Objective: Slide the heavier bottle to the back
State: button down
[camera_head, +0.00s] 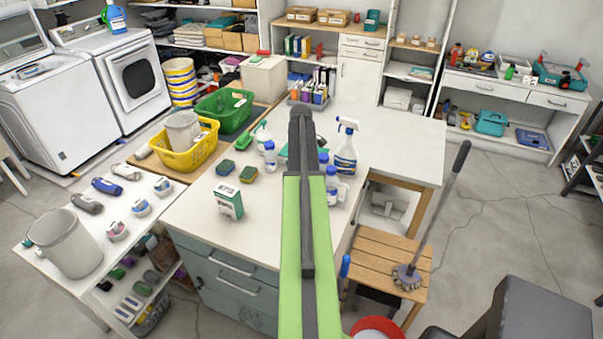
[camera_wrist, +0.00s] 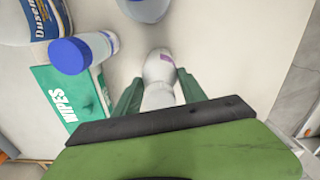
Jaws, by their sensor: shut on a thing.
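In the wrist view my gripper (camera_wrist: 159,80) has its two green fingers on either side of a white bottle (camera_wrist: 160,66) with a small purple mark, and it is shut on this bottle. Blue-capped bottles stand near it: one to the left (camera_wrist: 98,46) and one at the top edge (camera_wrist: 145,8). In the head view my arm covers the gripper and the held bottle. A blue-capped bottle (camera_head: 270,157) shows left of the arm and another (camera_head: 332,182) right of it. Which bottle is heavier cannot be seen.
A green wipes pack (camera_wrist: 65,98) lies left of my gripper. A spray bottle (camera_head: 346,158) stands right of my arm. Sponges (camera_head: 248,174) and a green-white box (camera_head: 229,201) are to the left. The white worktop (camera_head: 400,145) is clear at the right.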

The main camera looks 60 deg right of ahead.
jog(key=shift+d, duration=0.15)
jog(key=c, duration=0.6)
grip_release()
jog(key=shift+w, duration=0.1)
notch_tip(320, 180, up, 17)
jog(key=p, duration=1.7)
jog(key=shift+r, duration=0.2)
